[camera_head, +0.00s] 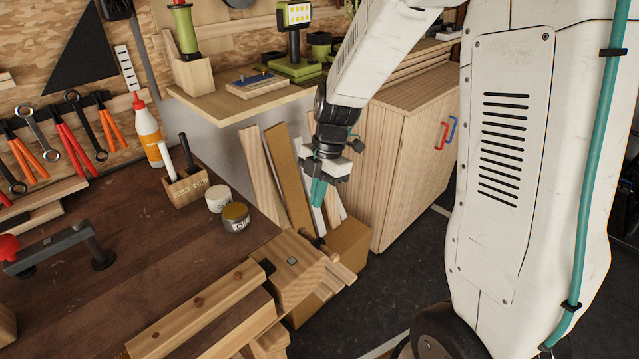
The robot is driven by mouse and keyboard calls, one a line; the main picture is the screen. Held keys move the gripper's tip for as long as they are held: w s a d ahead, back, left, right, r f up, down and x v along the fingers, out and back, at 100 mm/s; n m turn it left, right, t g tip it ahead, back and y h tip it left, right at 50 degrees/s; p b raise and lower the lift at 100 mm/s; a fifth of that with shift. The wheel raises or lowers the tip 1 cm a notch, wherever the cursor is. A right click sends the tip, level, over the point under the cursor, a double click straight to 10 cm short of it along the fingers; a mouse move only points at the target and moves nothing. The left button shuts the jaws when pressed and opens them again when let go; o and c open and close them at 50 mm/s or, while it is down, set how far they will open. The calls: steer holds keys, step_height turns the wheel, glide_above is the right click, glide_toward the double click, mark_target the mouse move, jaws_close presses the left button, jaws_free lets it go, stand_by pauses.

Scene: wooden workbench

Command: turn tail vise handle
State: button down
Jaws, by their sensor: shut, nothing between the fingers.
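The wooden tail vise (297,268) is at the right front corner of the dark workbench (120,235). A pale wooden handle bar (340,270) sticks out at the vise's right end, over the floor side. Part of the vise screw behind it is hidden. My gripper (318,194) hangs above and behind the vise, with its teal fingers pointing down. The fingers are together and hold nothing. They appear apart from the handle, which is lower in the picture.
Upright boards (289,180) and a cardboard box (346,243) stand behind the vise, close to my gripper. A wooden cabinet (405,150) is further back. Two small tins (235,217) and a marker holder (186,187) stand on the bench. Dark floor to the right is open.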

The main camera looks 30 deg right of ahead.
mark_target(309, 235)
steer(key=x, duration=0.8)
steer(key=shift+a+f, duration=0.1)
steer(key=shift+f, duration=0.05)
